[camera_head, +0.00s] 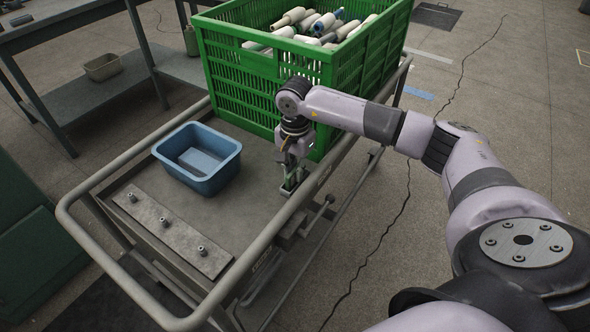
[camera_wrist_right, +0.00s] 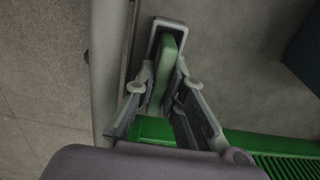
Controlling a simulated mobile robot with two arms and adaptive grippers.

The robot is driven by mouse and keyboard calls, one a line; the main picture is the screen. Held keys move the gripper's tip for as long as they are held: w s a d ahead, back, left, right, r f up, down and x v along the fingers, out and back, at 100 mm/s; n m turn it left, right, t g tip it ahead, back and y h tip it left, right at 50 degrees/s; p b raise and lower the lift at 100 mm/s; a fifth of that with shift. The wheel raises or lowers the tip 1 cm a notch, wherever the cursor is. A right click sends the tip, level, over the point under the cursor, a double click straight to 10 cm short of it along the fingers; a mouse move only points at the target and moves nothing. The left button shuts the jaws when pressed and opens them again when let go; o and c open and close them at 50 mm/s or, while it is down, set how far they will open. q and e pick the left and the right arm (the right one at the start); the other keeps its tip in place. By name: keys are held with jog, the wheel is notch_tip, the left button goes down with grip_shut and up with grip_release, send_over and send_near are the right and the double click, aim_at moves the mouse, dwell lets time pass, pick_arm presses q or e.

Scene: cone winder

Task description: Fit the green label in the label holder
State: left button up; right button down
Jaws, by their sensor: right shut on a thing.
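My right gripper (camera_head: 289,172) points down at the right side of the cart's top. It is shut on the green label (camera_wrist_right: 167,60), a thin green plate between the two fingers in the right wrist view, where the gripper also shows (camera_wrist_right: 164,82). The label holder (camera_wrist_right: 164,22) is a pale grey frame around the label's far end. In the head view the label holder (camera_head: 290,193) is small and sits by the cart's right rail. I cannot tell how deep the label sits in it. My left gripper is not in view.
A green crate (camera_head: 262,95) full of cones and bobbins stands just behind my right gripper. A blue bin (camera_head: 197,180) and a metal plate with several pegs (camera_head: 172,228) are left of it. The cart's tubular rail (camera_head: 240,270) runs close by on the right.

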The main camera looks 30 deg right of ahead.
jog(key=c, duration=1.6)
grip_release()
jog(key=shift+o, duration=0.3)
jog(key=o, duration=0.4)
jog(key=shift+f, duration=0.1)
jog(key=shift+s, duration=0.1)
jog(key=shift+c, duration=0.5)
